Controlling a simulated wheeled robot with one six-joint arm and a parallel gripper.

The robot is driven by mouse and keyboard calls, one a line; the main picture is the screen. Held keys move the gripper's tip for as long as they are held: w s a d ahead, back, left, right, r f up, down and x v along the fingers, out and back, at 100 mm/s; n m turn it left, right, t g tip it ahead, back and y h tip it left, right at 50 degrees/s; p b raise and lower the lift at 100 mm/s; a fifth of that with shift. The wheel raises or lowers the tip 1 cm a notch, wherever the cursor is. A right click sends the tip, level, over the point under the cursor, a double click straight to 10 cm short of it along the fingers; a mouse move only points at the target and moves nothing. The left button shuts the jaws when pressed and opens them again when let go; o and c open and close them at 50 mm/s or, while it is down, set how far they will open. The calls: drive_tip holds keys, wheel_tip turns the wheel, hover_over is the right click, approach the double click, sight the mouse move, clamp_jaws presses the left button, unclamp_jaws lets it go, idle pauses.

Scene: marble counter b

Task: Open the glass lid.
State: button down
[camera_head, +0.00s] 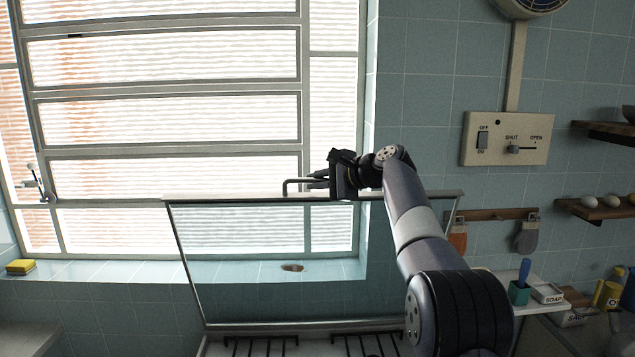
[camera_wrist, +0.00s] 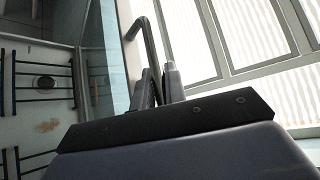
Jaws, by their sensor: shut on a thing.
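The glass lid (camera_head: 255,265) stands raised and nearly upright behind the stove in the head view, with a metal frame along its top and bottom edges. Its dark handle (camera_head: 286,187) sticks up from the top edge. My gripper (camera_head: 318,180) is at the top edge and shut on this handle. In the wrist view, the fingers of my gripper (camera_wrist: 160,88) close around the handle bar (camera_wrist: 150,42), and the lid's glass (camera_wrist: 112,60) is at the left. The exact contact is partly hidden by the fingers.
Below the lid are the stove's black grates (camera_head: 262,345), which also show in the wrist view (camera_wrist: 40,85). A window (camera_head: 165,115) is behind the lid. A yellow sponge (camera_head: 20,267) lies on the sill. A switch panel (camera_head: 507,138) and shelves (camera_head: 600,208) are on the right wall.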

drive_tip(key=c, duration=1.5)
unclamp_jaws()
drive_tip(key=shift+o, duration=0.2)
drive_tip(key=b+v, duration=0.2)
drive_tip(key=v, duration=0.9)
drive_tip(key=shift+b, duration=0.4)
drive_tip(key=shift+c, duration=0.3)
